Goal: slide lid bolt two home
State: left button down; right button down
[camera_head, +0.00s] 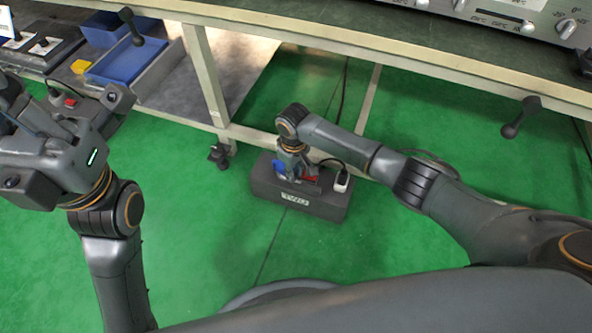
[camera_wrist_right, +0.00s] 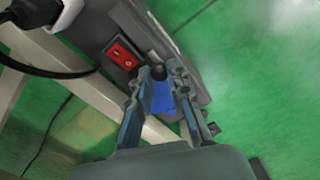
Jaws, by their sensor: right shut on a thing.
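The dark box marked TWO (camera_head: 320,207) stands on the green floor below the bench in the head view. My right gripper (camera_head: 287,172) reaches down onto its top. In the right wrist view its fingers (camera_wrist_right: 159,76) are shut on a small dark round knob (camera_wrist_right: 158,72), which looks like the lid bolt's knob. A blue part (camera_wrist_right: 163,99) shows between the fingers. The bolt's shaft and seat are hidden. My left gripper (camera_head: 12,105) is at the left edge of the head view, away from the box; its fingertips are unclear.
A red switch (camera_wrist_right: 122,53) and a white plug (camera_head: 342,182) with a black cable are beside the gripper on the box. A bench leg (camera_head: 206,75) and the bench edge stand behind. A blue bin (camera_head: 125,62) is at upper left. Open green floor lies in front.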

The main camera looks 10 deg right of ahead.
jog(key=c, duration=1.2)
grip_release()
jog(key=shift+r, duration=0.1)
notch_tip(320, 180, up, 12)
jog(key=shift+f, duration=0.1)
